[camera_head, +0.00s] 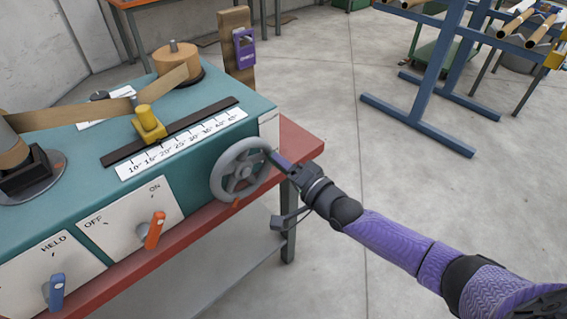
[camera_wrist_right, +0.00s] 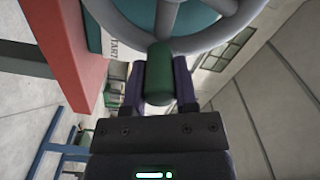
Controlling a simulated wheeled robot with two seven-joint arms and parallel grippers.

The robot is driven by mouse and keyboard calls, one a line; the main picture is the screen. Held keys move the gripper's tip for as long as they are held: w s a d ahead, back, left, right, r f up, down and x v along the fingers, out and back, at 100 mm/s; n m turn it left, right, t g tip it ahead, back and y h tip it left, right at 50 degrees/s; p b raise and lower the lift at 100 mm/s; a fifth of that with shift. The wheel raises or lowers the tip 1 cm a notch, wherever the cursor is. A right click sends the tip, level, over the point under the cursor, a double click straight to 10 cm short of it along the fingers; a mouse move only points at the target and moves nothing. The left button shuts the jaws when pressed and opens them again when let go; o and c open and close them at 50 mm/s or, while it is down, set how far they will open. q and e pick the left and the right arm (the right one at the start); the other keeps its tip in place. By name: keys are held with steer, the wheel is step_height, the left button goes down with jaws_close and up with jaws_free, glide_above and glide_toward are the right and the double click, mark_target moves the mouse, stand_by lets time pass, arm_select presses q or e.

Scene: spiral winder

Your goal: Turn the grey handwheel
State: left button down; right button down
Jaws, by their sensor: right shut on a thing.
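The grey handwheel (camera_head: 241,170) is on the front of the teal machine, near its right end. Its rim and spokes also show at the top of the right wrist view (camera_wrist_right: 215,40). A dark green handle (camera_wrist_right: 159,75) stands out from the wheel. My right gripper (camera_head: 275,160) reaches the wheel's right side from the right. In the wrist view, its two fingers (camera_wrist_right: 159,88) are on either side of the green handle and shut on it. In the head view the handle is hidden by the gripper. My left gripper is in neither view.
The teal machine (camera_head: 205,150) stands on a red-topped bench (camera_head: 300,142). An orange switch (camera_head: 155,230) and a blue switch (camera_head: 56,290) stick out of its front, left of the wheel. A yellow pointer (camera_head: 148,122) sits by the angle scale (camera_head: 185,143). Open floor lies to the right.

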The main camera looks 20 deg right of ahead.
steer(key=shift+f+m+b, duration=0.55)
steer(key=shift+f+m, duration=0.2)
steer(key=shift+m, duration=0.05)
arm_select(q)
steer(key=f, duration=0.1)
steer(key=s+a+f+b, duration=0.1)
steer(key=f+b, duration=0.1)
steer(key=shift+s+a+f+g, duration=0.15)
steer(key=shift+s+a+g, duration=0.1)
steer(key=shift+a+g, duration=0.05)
arm_select(e)
steer(key=f+m, duration=0.1)
steer(key=m, duration=0.1)
steer(key=shift+a+f+m, duration=0.15)
steer(key=shift+f+m, duration=0.05)
steer(key=shift+m, duration=0.2)
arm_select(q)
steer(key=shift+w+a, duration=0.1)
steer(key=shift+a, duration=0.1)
arm_select(e)
steer(key=shift+s, duration=0.1)
steer(key=shift+c, duration=1.9)
jaws_free()
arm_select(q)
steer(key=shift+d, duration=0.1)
